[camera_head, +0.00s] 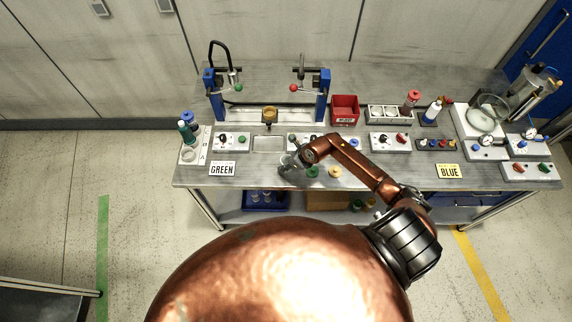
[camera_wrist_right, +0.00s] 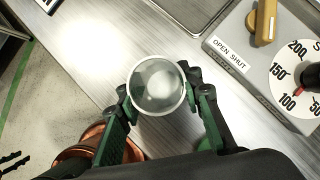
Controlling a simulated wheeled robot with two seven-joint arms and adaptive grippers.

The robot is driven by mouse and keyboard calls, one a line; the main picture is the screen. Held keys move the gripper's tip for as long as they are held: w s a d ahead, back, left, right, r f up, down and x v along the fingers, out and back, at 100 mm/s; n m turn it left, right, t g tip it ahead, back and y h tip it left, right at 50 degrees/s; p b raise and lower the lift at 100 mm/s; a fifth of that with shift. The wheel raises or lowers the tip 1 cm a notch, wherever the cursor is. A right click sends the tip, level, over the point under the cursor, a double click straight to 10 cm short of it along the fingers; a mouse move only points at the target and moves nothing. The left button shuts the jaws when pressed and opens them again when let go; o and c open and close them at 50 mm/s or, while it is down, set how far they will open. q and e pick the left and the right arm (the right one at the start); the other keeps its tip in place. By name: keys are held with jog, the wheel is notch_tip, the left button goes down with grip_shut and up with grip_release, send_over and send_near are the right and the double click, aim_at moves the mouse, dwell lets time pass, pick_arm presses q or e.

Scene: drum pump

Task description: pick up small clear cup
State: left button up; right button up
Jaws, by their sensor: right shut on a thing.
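The small clear cup (camera_wrist_right: 158,88) is a round, see-through vessel seen from above in the right wrist view. My right gripper (camera_wrist_right: 157,94) has its two green and black fingers closed on either side of the cup. In the head view the cup (camera_head: 288,160) shows faintly at the end of my copper right arm, over the front part of the grey bench. The gripper hides part of it, and I cannot tell whether its base touches the bench. My left gripper is not clearly seen in either view.
The OPEN SHUT panel (camera_wrist_right: 250,62) lies right of the cup. A red bin (camera_head: 344,110) stands further back.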

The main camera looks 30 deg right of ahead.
aim_at(283, 161)
jog(key=shift+r, duration=0.15)
jog(key=shift+r, duration=0.3)
notch_tip(283, 161, up, 2)
jog(key=shift+d+r+b, duration=0.1)
jog(key=shift+r+b, duration=0.1)
jog(key=shift+b, duration=0.6)
jog(key=s+d+r+b, duration=0.3)
jog(key=s+d+r, duration=0.4)
jog(key=s+r, duration=0.2)
jog(key=s, duration=0.2)
jog(key=shift+s+d+r, duration=0.2)
jog(key=shift+s+r, duration=0.15)
